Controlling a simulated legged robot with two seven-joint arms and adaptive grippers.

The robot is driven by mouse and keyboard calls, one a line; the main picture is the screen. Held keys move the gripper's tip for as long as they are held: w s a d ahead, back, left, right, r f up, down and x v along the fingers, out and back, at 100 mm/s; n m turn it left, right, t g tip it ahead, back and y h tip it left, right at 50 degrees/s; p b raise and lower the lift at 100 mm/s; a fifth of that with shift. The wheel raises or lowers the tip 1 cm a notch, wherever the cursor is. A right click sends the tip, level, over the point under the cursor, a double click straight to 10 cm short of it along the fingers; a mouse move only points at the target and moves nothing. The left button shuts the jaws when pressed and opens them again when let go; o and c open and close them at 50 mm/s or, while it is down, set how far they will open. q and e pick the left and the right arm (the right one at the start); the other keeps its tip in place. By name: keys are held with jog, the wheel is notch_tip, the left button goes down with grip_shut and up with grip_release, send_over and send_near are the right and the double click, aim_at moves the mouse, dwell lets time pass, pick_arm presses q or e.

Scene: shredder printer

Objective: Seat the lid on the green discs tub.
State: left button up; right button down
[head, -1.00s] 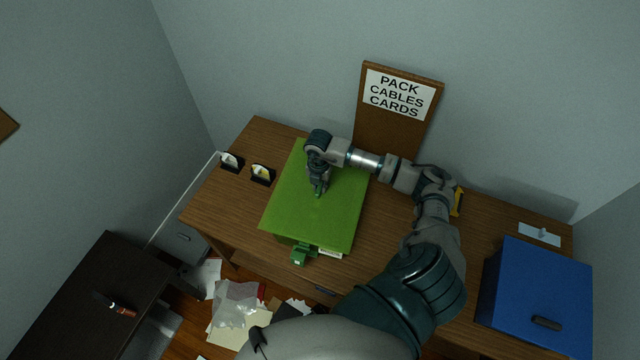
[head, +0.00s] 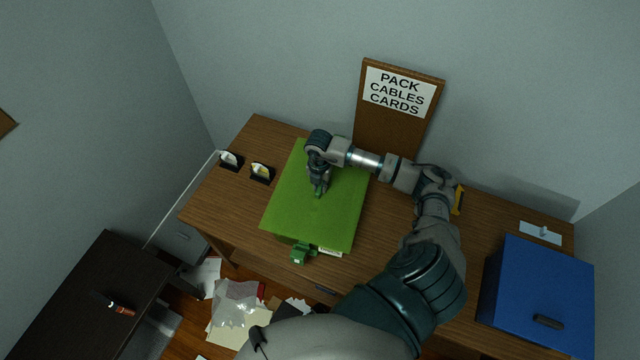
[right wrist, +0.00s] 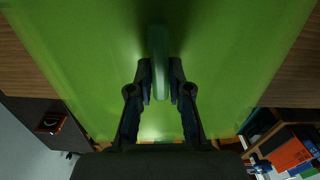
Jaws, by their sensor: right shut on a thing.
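The green lid (head: 318,212) is a large flat panel lying over the green discs tub (head: 301,252), whose front shows a little below the lid's near edge with a white label. My right gripper (head: 318,190) points down at the middle of the lid. In the right wrist view its fingers (right wrist: 160,85) are shut on the lid's upright green handle (right wrist: 158,50), with the green panel filling most of the picture. The lid hides most of the tub, so I cannot tell how closely its rim meets the tub all round. My left gripper is not in view.
A blue box (head: 545,290) with a dark handle stands on the wooden desk (head: 410,290) at the right. Two small black holders (head: 262,173) sit at the desk's left. A corkboard sign (head: 398,95) leans at the back wall. Papers and a plastic bag (head: 236,302) lie below.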

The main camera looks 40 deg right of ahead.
jog(key=shift+f, duration=0.2)
jog(key=c, duration=1)
grip_release()
jog(key=shift+r, duration=0.1)
notch_tip(320, 180, up, 12)
jog(key=shift+w+f, duration=0.15)
jog(key=shift+f, duration=0.1)
